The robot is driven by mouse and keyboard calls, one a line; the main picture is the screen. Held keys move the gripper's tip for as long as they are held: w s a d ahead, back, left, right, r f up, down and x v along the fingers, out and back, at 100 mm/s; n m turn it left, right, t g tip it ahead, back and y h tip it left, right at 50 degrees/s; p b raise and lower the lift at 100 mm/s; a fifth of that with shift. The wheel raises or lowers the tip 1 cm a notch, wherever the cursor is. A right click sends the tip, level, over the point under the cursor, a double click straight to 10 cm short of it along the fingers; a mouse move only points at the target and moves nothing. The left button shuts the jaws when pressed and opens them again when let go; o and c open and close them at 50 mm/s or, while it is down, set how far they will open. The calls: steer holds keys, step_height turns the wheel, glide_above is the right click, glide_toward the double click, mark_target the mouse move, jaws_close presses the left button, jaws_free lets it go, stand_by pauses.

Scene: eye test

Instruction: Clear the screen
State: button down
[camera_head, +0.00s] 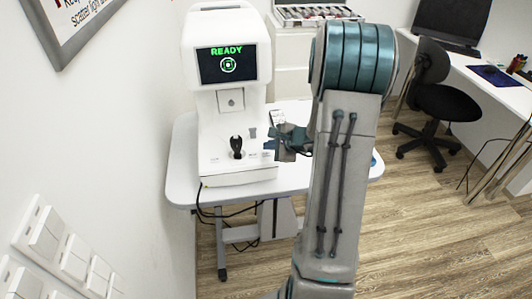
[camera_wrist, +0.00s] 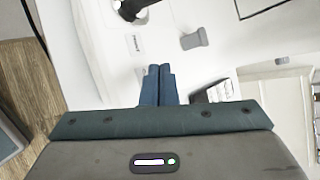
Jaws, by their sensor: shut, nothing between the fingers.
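A white eye-test machine (camera_head: 188,110) stands on a white table. Its dark screen (camera_head: 227,76) shows the green word READY above a green ring symbol. A black joystick (camera_head: 237,147) stands upright on its base; it also shows at the top of the wrist view (camera_wrist: 128,8), partly cut off. A small grey knob (camera_wrist: 195,39) sticks out of the white surface there. My gripper (camera_head: 269,145) is beside the base, right of the joystick. In the wrist view its two blue fingers (camera_wrist: 158,68) are together, with nothing between them, apart from the knob and joystick.
The table (camera_head: 181,160) has a small printed item (camera_head: 277,117) behind my gripper. Cables hang below it. A black chair (camera_head: 440,100) and a desk stand at the right. Wall switches (camera_head: 75,256) are at lower left. Wooden floor is clear at lower right.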

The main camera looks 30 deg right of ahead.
mark_target(269, 160)
steer(key=shift+s+a+r+p, duration=0.15)
steer(key=shift+r+p, duration=0.35)
steer(key=shift+r, duration=0.55)
steer(key=shift+s+d+r+p, duration=0.15)
steer(key=shift+r+p, duration=0.35)
steer(key=shift+r, duration=0.55)
steer(key=s+a+r+n+g+y, duration=0.1)
steer(key=s+a+r+n+g, duration=0.15)
steer(key=a+n, duration=0.2)
steer(key=s+a+r+n+g, duration=0.1)
steer(key=s+a+r+n, duration=0.25)
steer(key=a, duration=0.25)
steer(key=s+a+r+n+g+y, duration=0.1)
steer(key=s+a+r+n, duration=0.15)
steer(key=a, duration=0.25)
steer(key=s+a+r+n+g+h, duration=0.1)
steer(key=s+n+h, duration=0.4)
steer(key=s+n, duration=0.6)
steer(key=s+r+g, duration=0.1)
steer(key=s+r, duration=0.1)
steer(key=s, duration=0.2)
steer(key=shift+s+h, duration=0.35)
steer(key=shift+h, duration=0.05)
